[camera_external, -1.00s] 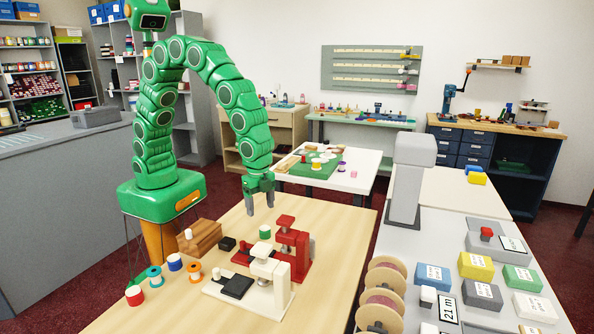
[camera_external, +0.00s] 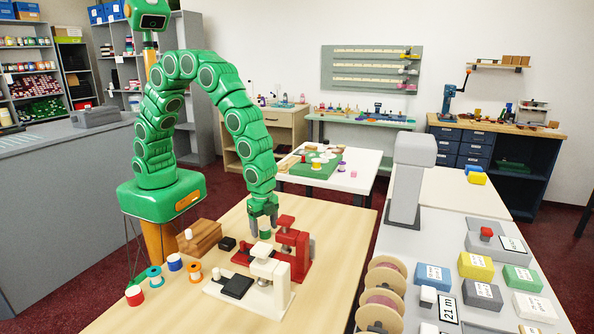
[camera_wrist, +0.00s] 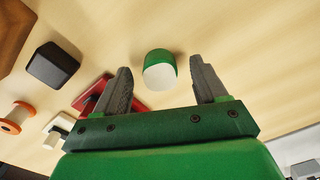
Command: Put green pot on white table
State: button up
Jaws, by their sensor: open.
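The green pot (camera_external: 265,234), small and round with a white top, stands upright on the light wooden table beside the red press. It also shows in the wrist view (camera_wrist: 158,62). My gripper (camera_external: 263,222) is open and low over the pot. In the wrist view my gripper (camera_wrist: 160,68) has one finger to each side of the pot, with visible gaps, so neither finger appears to touch it.
A red press (camera_external: 293,243) stands close to the right of my gripper, and a cream press (camera_external: 271,272) stands nearer the camera. A black block (camera_external: 227,243), a brown wooden block (camera_external: 202,236) and several thread spools lie to the left. The wooden table's right side is clear.

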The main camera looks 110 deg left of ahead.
jog(key=shift+f, duration=0.2)
jog(key=c, duration=1.2)
jog(key=shift+r, duration=0.5)
jog(key=shift+c, duration=0.2)
notch_tip(320, 180, up, 2)
jog(key=shift+r, duration=0.25)
jog(key=s+a+r, duration=0.2)
jog(key=s+r, duration=0.7)
jog(key=s, duration=0.5)
jog(key=n, duration=0.5)
send_near(264, 229)
jog(key=w+a+f, duration=0.1)
jog(key=w+a, duration=0.3)
jog(key=a, duration=0.3)
jog(key=shift+w+f, duration=0.2)
